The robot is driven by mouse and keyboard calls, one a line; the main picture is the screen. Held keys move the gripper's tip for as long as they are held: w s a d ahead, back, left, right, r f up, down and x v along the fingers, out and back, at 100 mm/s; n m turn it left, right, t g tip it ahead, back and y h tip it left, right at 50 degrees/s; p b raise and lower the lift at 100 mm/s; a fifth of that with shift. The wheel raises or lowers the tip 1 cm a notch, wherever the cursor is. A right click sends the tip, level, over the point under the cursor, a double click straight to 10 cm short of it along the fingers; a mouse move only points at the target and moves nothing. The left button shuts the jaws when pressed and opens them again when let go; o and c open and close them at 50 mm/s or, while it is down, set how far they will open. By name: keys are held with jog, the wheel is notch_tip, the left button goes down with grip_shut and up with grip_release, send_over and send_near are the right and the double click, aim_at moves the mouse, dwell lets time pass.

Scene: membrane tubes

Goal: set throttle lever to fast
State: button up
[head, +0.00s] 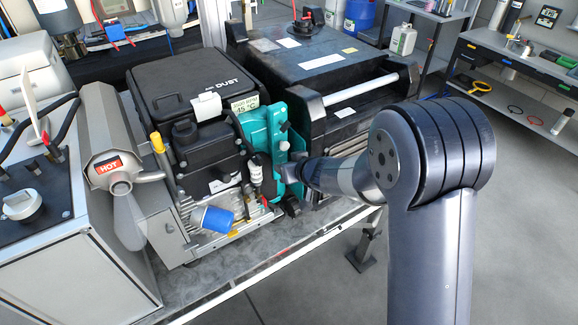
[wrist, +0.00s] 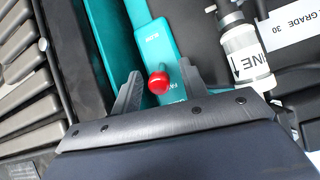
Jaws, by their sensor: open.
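The throttle lever's red round knob (wrist: 159,82) shows in the wrist view on a teal panel (wrist: 156,42). The panel has a "SLOW" label at its upper part and a partly covered label starting "FA" near the knob. My gripper (wrist: 159,69) is open, with one dark finger on each side of the knob. Small gaps seem to show between the fingers and the knob; contact cannot be told. In the head view the teal housing (head: 281,143) stands on the engine's right side, with my gripper against its right edge. The knob is hidden there.
A silver muffler marked HOT (head: 108,168) is at the left of the engine. A black machine with a silver bar (head: 362,92) stands close behind my arm. A clear labelled cylinder (wrist: 245,55) is right of the fingers.

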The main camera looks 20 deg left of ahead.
jog(key=v, duration=1)
jog(key=shift+s+d+r, duration=0.2)
jog(key=shift+d, duration=0.05)
jog(key=x, duration=1.1)
jog(key=shift+r, duration=0.1)
jog(key=shift+s, duration=0.1)
